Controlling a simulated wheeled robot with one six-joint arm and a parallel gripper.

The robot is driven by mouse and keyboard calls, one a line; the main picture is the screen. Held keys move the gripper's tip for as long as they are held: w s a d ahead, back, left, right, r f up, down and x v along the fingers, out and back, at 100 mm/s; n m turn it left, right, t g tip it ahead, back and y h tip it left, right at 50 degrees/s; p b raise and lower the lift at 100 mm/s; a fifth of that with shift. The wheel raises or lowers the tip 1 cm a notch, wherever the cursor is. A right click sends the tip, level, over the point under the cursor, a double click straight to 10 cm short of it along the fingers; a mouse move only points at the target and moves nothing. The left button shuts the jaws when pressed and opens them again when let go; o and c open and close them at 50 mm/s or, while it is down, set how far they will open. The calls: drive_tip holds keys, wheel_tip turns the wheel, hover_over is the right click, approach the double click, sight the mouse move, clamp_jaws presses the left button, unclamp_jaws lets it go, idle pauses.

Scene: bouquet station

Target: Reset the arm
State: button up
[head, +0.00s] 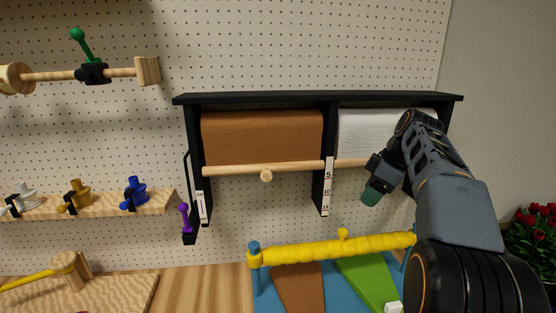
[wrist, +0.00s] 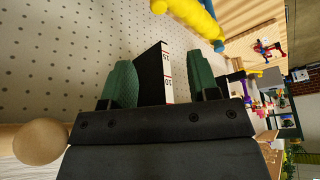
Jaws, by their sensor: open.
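My arm reaches in from the right in the head view. My gripper (head: 371,196) is in front of the paper holder's right part, below the white roll (head: 370,135), with its green fingertips pointing down. In the wrist view, the two green fingers of my gripper (wrist: 161,82) stand apart with nothing held between them. Behind the gap shows a black upright with a white ruler strip (wrist: 167,75). My arm hides part of the white roll and the right end of the holder.
A black holder shelf (head: 300,98) carries a brown roll (head: 262,137) with a wooden bar (head: 240,170) in front. Below are a yellow roller (head: 335,248) and a blue board (head: 262,295) with brown and green sheets. Colored knobs sit on a left ledge (head: 100,204). Red flowers (head: 535,222) stand right.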

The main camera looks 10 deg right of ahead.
drive_tip(key=s+a+f+m+t+h, duration=0.1)
drive_tip(key=s+a+f+m+h, duration=0.2)
drive_tip(key=s+a+f+m, duration=0.7)
drive_tip(key=s+a+f, duration=0.4)
drive_tip(key=s+f, duration=0.3)
drive_tip(key=shift+a+f+m+t+h, duration=0.15)
drive_tip(key=shift+f+m+t+h, duration=0.05)
drive_tip(key=shift+m+t+h, duration=0.1)
